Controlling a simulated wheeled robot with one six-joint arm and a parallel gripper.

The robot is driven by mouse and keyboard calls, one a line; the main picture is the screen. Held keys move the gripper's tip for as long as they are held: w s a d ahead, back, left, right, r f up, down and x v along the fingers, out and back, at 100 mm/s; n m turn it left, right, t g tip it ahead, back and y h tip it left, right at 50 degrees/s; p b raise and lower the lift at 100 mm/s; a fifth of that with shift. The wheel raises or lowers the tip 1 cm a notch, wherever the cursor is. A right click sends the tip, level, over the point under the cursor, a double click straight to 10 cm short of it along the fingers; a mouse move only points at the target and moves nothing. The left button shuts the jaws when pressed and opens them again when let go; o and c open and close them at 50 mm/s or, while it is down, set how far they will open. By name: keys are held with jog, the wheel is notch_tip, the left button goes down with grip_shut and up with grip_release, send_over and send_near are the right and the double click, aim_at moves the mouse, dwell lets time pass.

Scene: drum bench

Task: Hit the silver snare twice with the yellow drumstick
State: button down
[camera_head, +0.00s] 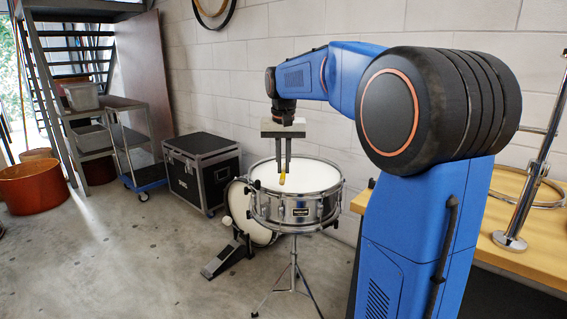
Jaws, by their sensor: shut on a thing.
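The silver snare (297,207) stands upright on a tripod stand, with its white head (315,175) facing up. My gripper (283,172) points straight down over the head, left of its middle in the picture. It is shut on the yellow drumstick (283,180), of which only a short piece shows at the fingertips. A small yellow spot shows at the snare's left rim; I cannot tell if it is part of the stick. The fingers and the viewing angle hide much of the stick. Whether it touches the head cannot be told.
A bass drum (240,205) with a pedal (221,258) stands close at the snare's left. A black case (201,172) is behind it by the wall. A wooden bench (530,225) with a metal stand (530,190) is at the right. The floor at front left is clear.

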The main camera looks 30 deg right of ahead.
aim_at(283, 171)
notch_tip(283, 171, down, 3)
jog(key=shift+f, duration=0.2)
notch_tip(283, 171, up, 6)
jog(key=shift+r, duration=0.1)
dwell(0.3)
jog(key=shift+s+d+f+n, duration=0.95)
jog(key=shift+s+f+n, duration=0.05)
jog(key=shift+f+n, duration=0.2)
notch_tip(283, 171, up, 2)
jog(key=shift+r, duration=0.15)
dwell(0.4)
